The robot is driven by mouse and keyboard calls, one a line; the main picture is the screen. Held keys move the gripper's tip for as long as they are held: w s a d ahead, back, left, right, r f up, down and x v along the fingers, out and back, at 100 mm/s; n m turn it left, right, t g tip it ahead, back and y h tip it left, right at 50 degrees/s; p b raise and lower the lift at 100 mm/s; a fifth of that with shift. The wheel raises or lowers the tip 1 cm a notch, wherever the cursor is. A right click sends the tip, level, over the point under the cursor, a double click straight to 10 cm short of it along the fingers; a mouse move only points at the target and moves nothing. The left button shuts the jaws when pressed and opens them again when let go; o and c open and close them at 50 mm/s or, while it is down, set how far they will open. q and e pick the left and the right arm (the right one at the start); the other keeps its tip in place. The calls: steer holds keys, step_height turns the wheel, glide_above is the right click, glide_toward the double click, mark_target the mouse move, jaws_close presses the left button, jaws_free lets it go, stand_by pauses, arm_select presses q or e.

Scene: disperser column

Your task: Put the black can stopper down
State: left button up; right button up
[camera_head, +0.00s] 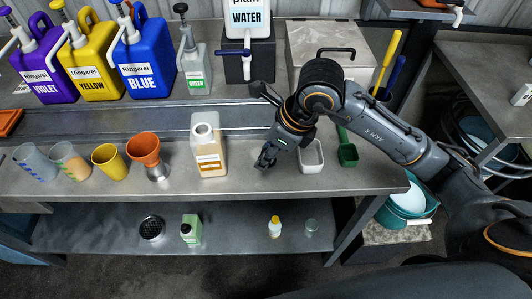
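My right gripper (264,162) is low over the front part of the steel bench, pointing down and to the left. It is right of a translucent can (209,152) with an orange-brown label, apart from it. The can stands upright, and its white neck shows no stopper on it. I cannot make out a black can stopper apart from the dark gripper fingers. Whether the fingers hold it, or are open or shut, is too small and dark to tell. My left gripper is not in view.
A white square container (312,158) and a green scoop (347,154) are right of my gripper. Large pump canisters line the back. The bench's front strip is partly clear.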

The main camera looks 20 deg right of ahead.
steer(key=shift+w+d+f, duration=0.15)
steer(key=shift+w+f, duration=0.65)
steer(key=shift+f, duration=0.15)
steer(key=f, duration=0.1)
steer(key=f+p, duration=0.1)
steer(key=f, duration=0.1)
steer(key=shift+w+f+p, duration=0.3)
steer(key=shift+f+p, duration=0.05)
steer(key=shift+p, duration=0.05)
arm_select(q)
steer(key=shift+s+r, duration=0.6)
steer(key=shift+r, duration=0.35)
arm_select(e)
steer(key=shift+f+b, duration=0.25)
steer(key=shift+b, duration=0.05)
steer(key=o, duration=0.8)
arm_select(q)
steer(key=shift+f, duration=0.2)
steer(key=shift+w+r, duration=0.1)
arm_select(e)
steer(key=shift+r, duration=0.15)
